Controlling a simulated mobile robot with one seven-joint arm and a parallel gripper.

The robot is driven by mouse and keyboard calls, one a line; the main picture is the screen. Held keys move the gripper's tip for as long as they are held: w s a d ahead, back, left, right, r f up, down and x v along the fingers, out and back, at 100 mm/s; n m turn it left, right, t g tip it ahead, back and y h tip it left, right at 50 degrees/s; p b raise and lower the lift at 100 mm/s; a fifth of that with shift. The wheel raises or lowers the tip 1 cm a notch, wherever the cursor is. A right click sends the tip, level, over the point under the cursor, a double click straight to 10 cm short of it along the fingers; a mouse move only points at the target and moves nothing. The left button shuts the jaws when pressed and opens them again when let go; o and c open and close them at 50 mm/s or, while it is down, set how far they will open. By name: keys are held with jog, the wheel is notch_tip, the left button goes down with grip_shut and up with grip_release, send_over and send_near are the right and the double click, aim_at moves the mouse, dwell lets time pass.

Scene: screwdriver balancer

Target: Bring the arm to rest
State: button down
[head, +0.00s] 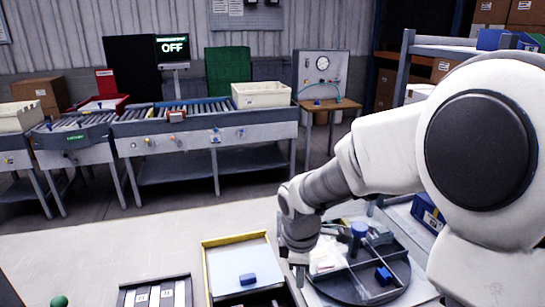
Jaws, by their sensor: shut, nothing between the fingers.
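My white and grey arm reaches in from the right side of the head view. My gripper (299,277) hangs pointing down at its end. Its fingers look close together, with nothing seen between them. It is in front of the left edge of a round dark divided tray (345,288) and to the right of a yellow-edged tray. I cannot tell its exact height above the work surface.
The yellow-edged tray (204,262) holds a small blue block (248,279). The round tray holds a blue cylinder (359,230) and another blue block (383,275). A slotted dark holder (125,299) and a green ball (59,301) are front left. The pale surface (120,238) behind is clear.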

jog(key=s+d+r+m+t, duration=0.2)
jog(key=s+d+r+m, duration=0.2)
jog(key=s+r+m, duration=0.4)
jog(key=s+d+r+m+t+p, duration=0.1)
jog(key=s+d+r+m+t, duration=0.1)
jog(key=s+d+r+m, duration=0.2)
jog(key=s+r+m, duration=0.3)
jog(key=s+m, duration=0.1)
jog(key=shift+s+r+y, duration=0.3)
jog(key=shift+r, duration=0.1)
jog(key=shift+w+a, duration=0.1)
